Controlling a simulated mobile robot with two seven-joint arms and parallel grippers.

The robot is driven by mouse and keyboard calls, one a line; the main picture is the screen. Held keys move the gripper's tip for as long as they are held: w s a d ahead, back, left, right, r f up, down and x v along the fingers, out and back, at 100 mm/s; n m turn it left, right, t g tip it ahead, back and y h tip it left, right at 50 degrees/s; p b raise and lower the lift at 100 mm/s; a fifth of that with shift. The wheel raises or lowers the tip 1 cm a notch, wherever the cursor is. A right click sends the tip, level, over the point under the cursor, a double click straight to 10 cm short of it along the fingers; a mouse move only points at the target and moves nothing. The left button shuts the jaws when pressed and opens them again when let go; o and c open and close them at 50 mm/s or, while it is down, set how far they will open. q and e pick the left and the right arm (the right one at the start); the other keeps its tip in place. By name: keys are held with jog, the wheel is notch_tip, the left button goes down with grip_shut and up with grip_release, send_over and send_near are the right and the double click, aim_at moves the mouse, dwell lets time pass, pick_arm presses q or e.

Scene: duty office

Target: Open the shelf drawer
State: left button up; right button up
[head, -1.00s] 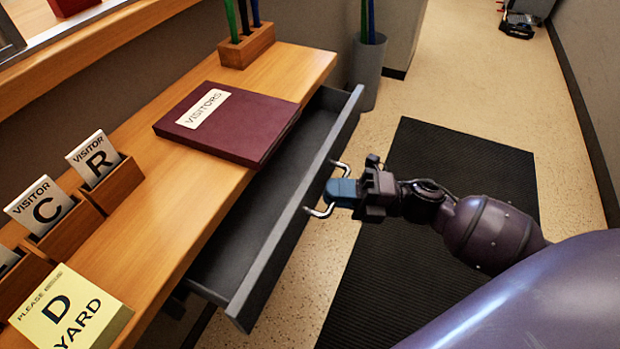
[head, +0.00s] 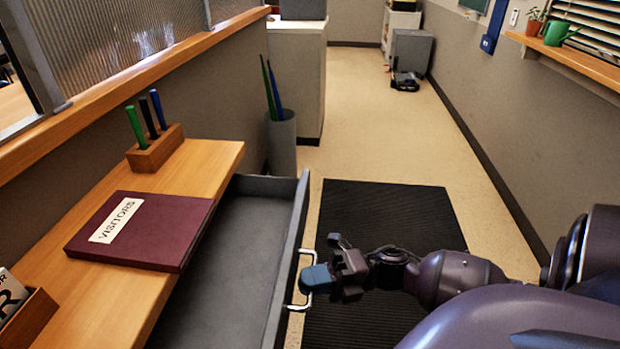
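The grey shelf drawer (head: 240,262) stands open below the wooden shelf (head: 118,293), and its inside looks empty. Its metal handle (head: 305,258) is on the front panel, to the right of the drawer's inside. My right gripper (head: 316,278) comes in from the right, with its blue fingers shut on the handle's bar. The fingers cover the middle of the bar. The drawer's near end is cut off by the bottom of the picture. My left gripper is not in view.
On the shelf are a maroon visitors book (head: 140,230) and a wooden pen holder (head: 155,148). A grey bin (head: 282,142) stands beyond the drawer. A black mat (head: 378,212) lies on the floor to the right, with clear floor beyond.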

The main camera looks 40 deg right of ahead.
jog(key=shift+o, duration=0.7)
jog(key=v, duration=1.1)
jog(key=shift+a, duration=0.1)
